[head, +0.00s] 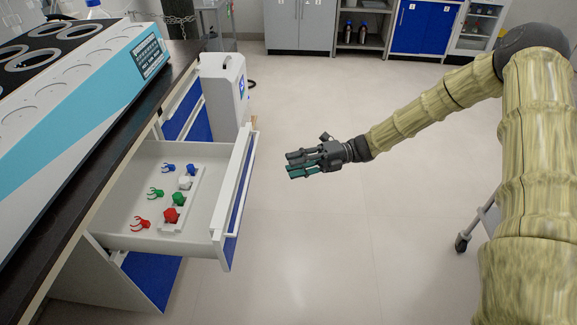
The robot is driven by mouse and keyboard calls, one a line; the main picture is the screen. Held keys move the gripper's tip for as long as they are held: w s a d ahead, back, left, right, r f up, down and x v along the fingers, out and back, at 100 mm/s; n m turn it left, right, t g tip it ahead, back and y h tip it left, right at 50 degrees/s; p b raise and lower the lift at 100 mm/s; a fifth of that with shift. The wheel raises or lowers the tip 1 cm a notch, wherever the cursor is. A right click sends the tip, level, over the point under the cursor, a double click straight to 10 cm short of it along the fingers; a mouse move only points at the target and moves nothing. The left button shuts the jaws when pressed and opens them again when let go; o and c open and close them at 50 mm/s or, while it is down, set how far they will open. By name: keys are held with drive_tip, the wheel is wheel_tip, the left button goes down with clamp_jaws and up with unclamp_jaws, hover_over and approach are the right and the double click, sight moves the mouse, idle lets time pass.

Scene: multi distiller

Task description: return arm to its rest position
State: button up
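My gripper (297,165) is at the end of my arm, held out in the air over the bare floor near the picture's middle. It is to the right of the open drawer (207,220) and apart from it. Its dark fingers with green pads point left. I see nothing held in them, but at this size and angle I cannot tell whether they are open or shut. My arm is bent and reaches in from the right side.
The open drawer holds red, green, blue and white small parts (171,214). A multi distiller (75,110) stands on the dark counter at left. A white container (222,90) stands behind the drawer. Cabinets (300,25) line the back. The floor (330,260) is clear; a caster (463,243) shows at right.

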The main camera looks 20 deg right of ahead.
idle(0.4)
drive_tip(key=s+a+f+n+g+h, duration=0.1)
drive_tip(key=s+a+f+n+h, duration=0.3)
drive_tip(key=s+f, duration=0.5)
drive_tip(key=s+a+f+n+g+h, duration=0.2)
drive_tip(key=s+f+n+h, duration=0.25)
drive_tip(key=s+f, duration=0.55)
drive_tip(key=s+d+f+n+h, duration=0.3)
drive_tip(key=s+f+n+h, duration=0.2)
drive_tip(key=s+f+n, duration=0.45)
drive_tip(key=s+d+f+n+t+h, duration=0.1)
drive_tip(key=s+d+n+t+h, duration=0.35)
drive_tip(key=s+n, duration=0.9)
drive_tip(key=w+r+n+p, duration=0.1)
drive_tip(key=w+r+p, duration=0.1)
drive_tip(key=r+p, duration=0.6)
drive_tip(key=w+r+n+p, duration=0.1)
drive_tip(key=r+n+p, duration=0.1)
drive_tip(key=r+p, duration=0.6)
drive_tip(key=shift+w+r+p, duration=0.2)
drive_tip(key=shift+w+p, duration=0.1)
drive_tip(key=shift+w, duration=0.1)
